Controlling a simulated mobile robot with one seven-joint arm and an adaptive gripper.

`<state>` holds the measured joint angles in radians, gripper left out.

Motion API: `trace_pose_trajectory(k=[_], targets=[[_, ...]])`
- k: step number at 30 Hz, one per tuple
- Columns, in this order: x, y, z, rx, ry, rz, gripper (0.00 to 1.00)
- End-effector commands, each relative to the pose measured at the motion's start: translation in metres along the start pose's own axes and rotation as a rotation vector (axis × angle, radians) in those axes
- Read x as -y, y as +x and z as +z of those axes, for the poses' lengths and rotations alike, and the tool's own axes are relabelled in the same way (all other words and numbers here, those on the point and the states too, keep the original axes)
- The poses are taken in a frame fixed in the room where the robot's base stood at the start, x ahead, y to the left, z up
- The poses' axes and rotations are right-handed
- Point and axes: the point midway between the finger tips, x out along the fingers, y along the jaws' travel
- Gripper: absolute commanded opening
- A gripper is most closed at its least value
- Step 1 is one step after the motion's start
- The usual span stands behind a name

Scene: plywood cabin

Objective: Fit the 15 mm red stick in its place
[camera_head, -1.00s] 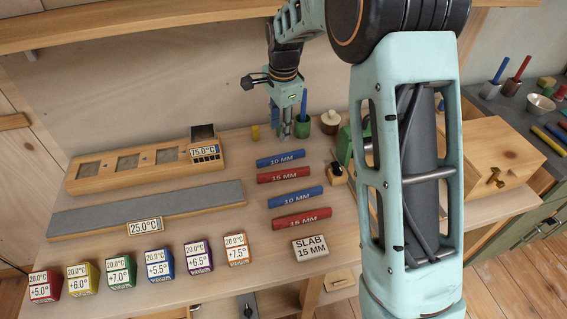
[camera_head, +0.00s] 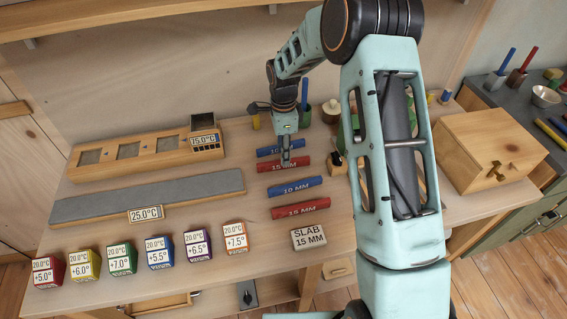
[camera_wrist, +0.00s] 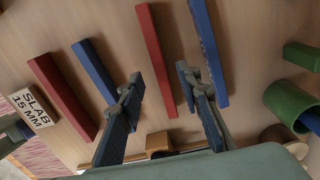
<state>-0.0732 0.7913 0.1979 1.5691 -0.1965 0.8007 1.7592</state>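Two red sticks marked 15 MM lie on the bench in the head view. The upper red stick (camera_head: 302,162) is under my gripper, and the lower red stick (camera_head: 300,208) lies nearer the front. My gripper (camera_head: 285,160) points down over the upper red stick and hides part of it. In the wrist view my gripper (camera_wrist: 160,76) is open, with the upper red stick (camera_wrist: 154,55) running between the fingers, apparently below them. The lower red stick (camera_wrist: 62,95) shows at the left. A block marked SLAB 15 MM (camera_head: 309,238) sits at the front.
Blue sticks (camera_head: 295,186) (camera_wrist: 206,50) lie on both sides of the upper red stick. A wooden rack with square recesses (camera_head: 106,164), a grey strip (camera_head: 100,203) and several coloured cubes (camera_head: 159,252) stand left. A green cup (camera_wrist: 287,103) and a wooden box (camera_head: 480,150) stand right.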

Motion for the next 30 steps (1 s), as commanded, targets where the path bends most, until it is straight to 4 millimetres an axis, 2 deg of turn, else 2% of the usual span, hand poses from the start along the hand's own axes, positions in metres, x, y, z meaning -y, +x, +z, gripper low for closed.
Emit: trace_pose_trajectory(k=[6, 14, 15, 24, 30], targets=[[-0.001, 0.026, 0.000, 0.002, 0.001, 0.002, 0.32], [0.000, 0.029, 0.000, 0.001, 0.001, -0.001, 0.32], [0.000, 0.029, 0.000, 0.001, 0.001, -0.001, 0.31], [0.000, 0.029, 0.000, 0.001, 0.001, 0.000, 0.00], [0.000, 0.029, 0.000, 0.001, 0.001, -0.001, 0.00]])
